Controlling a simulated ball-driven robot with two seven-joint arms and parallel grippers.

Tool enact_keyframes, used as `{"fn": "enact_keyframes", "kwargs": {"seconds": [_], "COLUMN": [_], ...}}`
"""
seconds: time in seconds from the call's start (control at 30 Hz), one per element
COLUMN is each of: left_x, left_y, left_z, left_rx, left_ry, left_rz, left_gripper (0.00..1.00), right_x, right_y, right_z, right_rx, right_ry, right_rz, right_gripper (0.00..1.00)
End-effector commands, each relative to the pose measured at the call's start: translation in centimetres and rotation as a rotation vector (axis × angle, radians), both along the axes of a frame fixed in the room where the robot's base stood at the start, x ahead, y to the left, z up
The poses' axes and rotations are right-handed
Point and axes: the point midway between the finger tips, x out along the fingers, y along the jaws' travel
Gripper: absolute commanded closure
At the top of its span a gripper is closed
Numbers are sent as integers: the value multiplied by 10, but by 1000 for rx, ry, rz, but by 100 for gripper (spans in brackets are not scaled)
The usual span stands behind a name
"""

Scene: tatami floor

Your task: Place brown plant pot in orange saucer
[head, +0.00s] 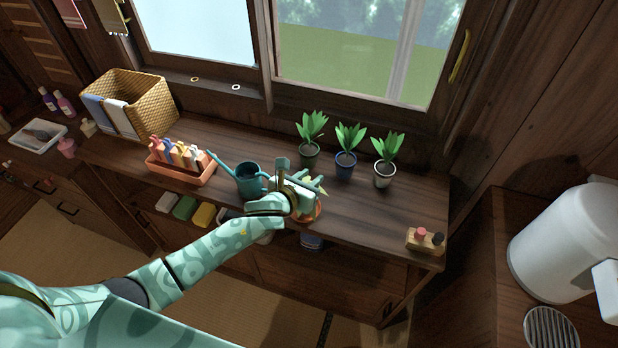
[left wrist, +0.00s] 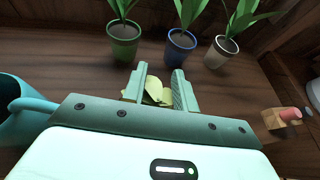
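My left gripper (head: 306,187) is low over the front middle of the dark wooden shelf top. An orange-brown rounded edge (head: 318,212) shows just below it; I cannot tell whether this is the saucer or the brown pot. Yellow-green leaves (left wrist: 157,92) show between the two spread fingers (left wrist: 160,72) in the left wrist view. The pot under those leaves is hidden by the gripper, so whether the fingers touch it is unclear. My right gripper is in neither view.
A teal watering can (head: 250,181) stands close left of the gripper. Green (head: 309,156), blue (head: 344,168) and white (head: 383,175) potted plants stand behind. A wooden block with bottles (head: 425,241) is at the right end. The shelf between is clear.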

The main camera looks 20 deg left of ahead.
Motion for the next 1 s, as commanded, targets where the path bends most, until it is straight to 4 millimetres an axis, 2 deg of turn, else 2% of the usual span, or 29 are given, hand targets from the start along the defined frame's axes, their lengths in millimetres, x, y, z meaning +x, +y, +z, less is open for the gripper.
{"fn": "enact_keyframes", "kwargs": {"seconds": [0.27, 0.33, 0.7, 0.83, 1.0], "left_x": [0, -7, -81, -98, -108], "left_y": [0, 2, 19, 24, 26], "left_z": [4, 7, 39, 46, 49], "left_rx": [0, 1, 2, 0, 0], "left_ry": [-1, 0, 1, 0, -1], "left_rz": [0, 0, -1, 0, 1], "left_gripper": [72, 72, 72, 72, 72], "right_x": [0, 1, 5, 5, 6], "right_y": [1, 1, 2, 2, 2], "right_z": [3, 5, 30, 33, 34], "right_rx": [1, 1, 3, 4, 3], "right_ry": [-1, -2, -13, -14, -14], "right_rz": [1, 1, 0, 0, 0], "right_gripper": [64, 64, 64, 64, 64]}}
